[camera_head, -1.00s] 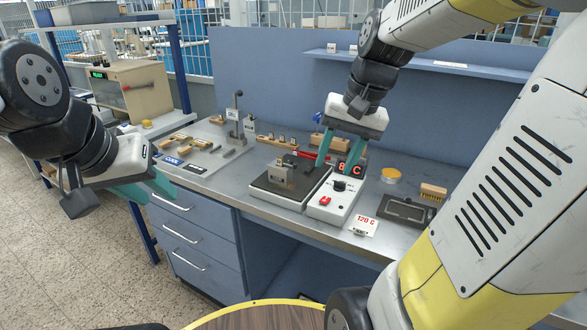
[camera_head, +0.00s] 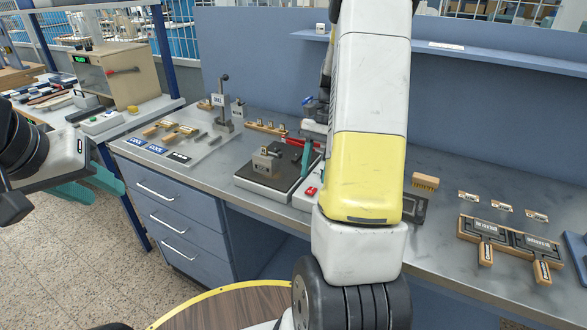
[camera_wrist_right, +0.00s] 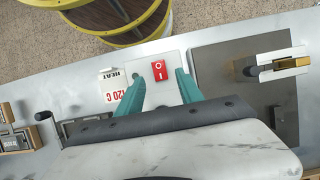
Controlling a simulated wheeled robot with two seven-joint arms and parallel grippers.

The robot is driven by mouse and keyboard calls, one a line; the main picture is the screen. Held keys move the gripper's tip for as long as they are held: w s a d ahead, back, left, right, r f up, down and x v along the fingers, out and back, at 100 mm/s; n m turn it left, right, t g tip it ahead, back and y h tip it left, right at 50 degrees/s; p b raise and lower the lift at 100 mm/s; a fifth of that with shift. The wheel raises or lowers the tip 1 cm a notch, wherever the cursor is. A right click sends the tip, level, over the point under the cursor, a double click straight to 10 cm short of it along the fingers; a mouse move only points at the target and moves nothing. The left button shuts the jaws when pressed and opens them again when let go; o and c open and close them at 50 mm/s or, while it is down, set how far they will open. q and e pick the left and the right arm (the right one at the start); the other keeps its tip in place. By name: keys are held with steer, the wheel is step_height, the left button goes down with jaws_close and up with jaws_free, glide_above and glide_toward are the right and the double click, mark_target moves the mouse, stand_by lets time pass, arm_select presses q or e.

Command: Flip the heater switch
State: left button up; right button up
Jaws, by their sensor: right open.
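The red heater switch (camera_wrist_right: 159,71) sits on the white controller box (camera_wrist_right: 145,62), near the HEAT label. In the right wrist view it lies between my right gripper's fingertips (camera_wrist_right: 160,77), which are spread apart and empty. I cannot tell how far above the box they are. In the head view the switch (camera_head: 311,191) shows just left of my right arm, which hides most of the box and its display. My left gripper (camera_head: 92,185) is open and empty, off the bench's left front side.
A dark heating plate (camera_head: 262,185) with a metal block stands left of the box. A 120 C card (camera_wrist_right: 115,90) lies beside it. A lever stand (camera_head: 224,105) rises at the back left.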

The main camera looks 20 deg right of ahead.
mark_target(311, 190)
steer(key=shift+x, duration=1.5)
jaws_close()
steer(key=shift+s+a+r+t+h, duration=0.15)
steer(key=shift+s+a+t+h, duration=0.15)
steer(key=shift+t+h, duration=0.3)
steer(key=shift+a+t+h, duration=0.1)
steer(key=shift+t+h, duration=0.5)
steer(key=shift+h, duration=0.2)
jaws_free()
